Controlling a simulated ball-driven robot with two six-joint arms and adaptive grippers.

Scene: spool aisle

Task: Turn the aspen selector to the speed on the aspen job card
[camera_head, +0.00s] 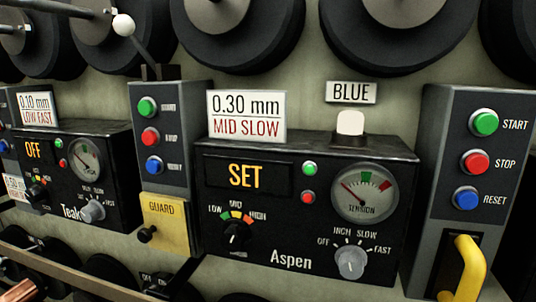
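The Aspen panel (215,180) is a black box in the middle, labelled Aspen. Its speed selector (351,263) is a grey knob at the lower right, with OFF, INCH, SLOW and FAST marked around it. Its pointer is too small to read surely. The Aspen job card (246,116) stands on top and reads 0.30 mm, MID SLOW. The display (246,177) reads SET. A black knob (237,233) marked LOW, MID, HIGH sits to the selector's left, and a tension gauge (365,192) above it. Neither gripper is in view.
A yellow handle (468,268) sticks out below the start, stop and reset buttons at right. A yellow guard plate (165,222) is left of Aspen. The Teak panel (110,150) is farther left. A white lamp (350,122) tops Aspen below a BLUE sign (351,92).

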